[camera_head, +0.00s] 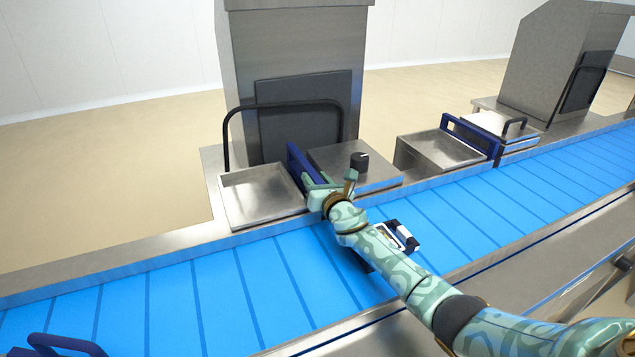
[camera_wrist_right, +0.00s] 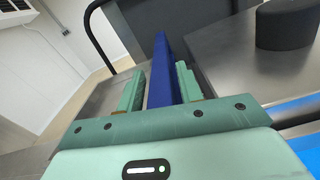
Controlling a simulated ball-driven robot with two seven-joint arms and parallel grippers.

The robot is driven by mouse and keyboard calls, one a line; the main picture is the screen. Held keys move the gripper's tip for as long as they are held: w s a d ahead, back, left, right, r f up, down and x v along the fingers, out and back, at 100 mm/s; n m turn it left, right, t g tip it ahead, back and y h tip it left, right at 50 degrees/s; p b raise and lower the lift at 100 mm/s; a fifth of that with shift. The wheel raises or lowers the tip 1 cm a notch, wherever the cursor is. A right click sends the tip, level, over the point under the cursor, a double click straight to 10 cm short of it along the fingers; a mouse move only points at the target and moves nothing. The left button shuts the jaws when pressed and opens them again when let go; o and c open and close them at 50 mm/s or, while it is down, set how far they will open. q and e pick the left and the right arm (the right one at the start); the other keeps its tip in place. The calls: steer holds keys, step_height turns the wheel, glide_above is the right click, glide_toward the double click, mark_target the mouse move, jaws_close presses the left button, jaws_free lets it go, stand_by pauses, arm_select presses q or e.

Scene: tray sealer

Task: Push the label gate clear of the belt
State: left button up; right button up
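The label gate (camera_head: 299,166) is a dark blue upright bar at the belt's far edge, between a shallow steel tray and a steel plate with a black knob. My right gripper (camera_head: 326,192) reaches its near end across the belt. The gate's lower part is hidden by the gripper. The blue belt (camera_head: 215,290) runs below. My left gripper is not in view.
A dark and white item (camera_head: 403,236) sits on the belt, partly behind my right arm. A black hoop rail (camera_head: 282,105) and steel cabinet stand behind the gate. A second station (camera_head: 440,148) stands at right. A dark blue part (camera_head: 62,344) shows at bottom left.

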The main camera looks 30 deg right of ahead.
steer(key=s+p, duration=0.1)
steer(key=s, duration=0.3)
steer(key=s+p, duration=0.2)
steer(key=s, duration=0.1)
steer(key=shift+s+a+r+p, duration=0.15)
steer(key=shift+s+p, duration=0.15)
steer(key=shift+s, duration=0.1)
steer(key=s, duration=0.5)
steer(key=s+p, duration=0.1)
steer(key=s, duration=0.2)
steer(key=shift+s+a+f, duration=0.2)
steer(key=shift+s+a, duration=0.1)
